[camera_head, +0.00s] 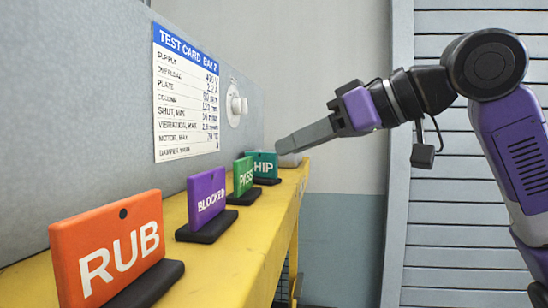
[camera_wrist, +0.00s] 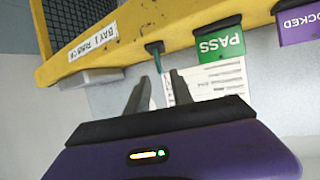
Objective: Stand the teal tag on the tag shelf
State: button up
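The teal tag (camera_head: 264,163) stands upright in its black base near the far end of the yellow tag shelf (camera_head: 235,248), with "HIP" readable and its left part hidden by the green tag. It looks turned relative to the green tag. In the wrist view the teal tag (camera_wrist: 158,68) shows nearly edge-on, as a thin strip below its dark base. My gripper (camera_head: 281,148) is just right of the tag in the head view. In the wrist view my gripper (camera_wrist: 160,82) has its fingers apart, one on each side of the strip; I see no clear contact.
A green PASS tag (camera_head: 243,176) stands close before the teal tag. A purple BLOCKED tag (camera_head: 206,198) and an orange RUB tag (camera_head: 108,250) stand nearer. A grey panel with a test card (camera_head: 185,95) rises behind. A pale block (camera_head: 290,160) sits at the far end.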

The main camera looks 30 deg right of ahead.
jog(key=shift+v, duration=2.2)
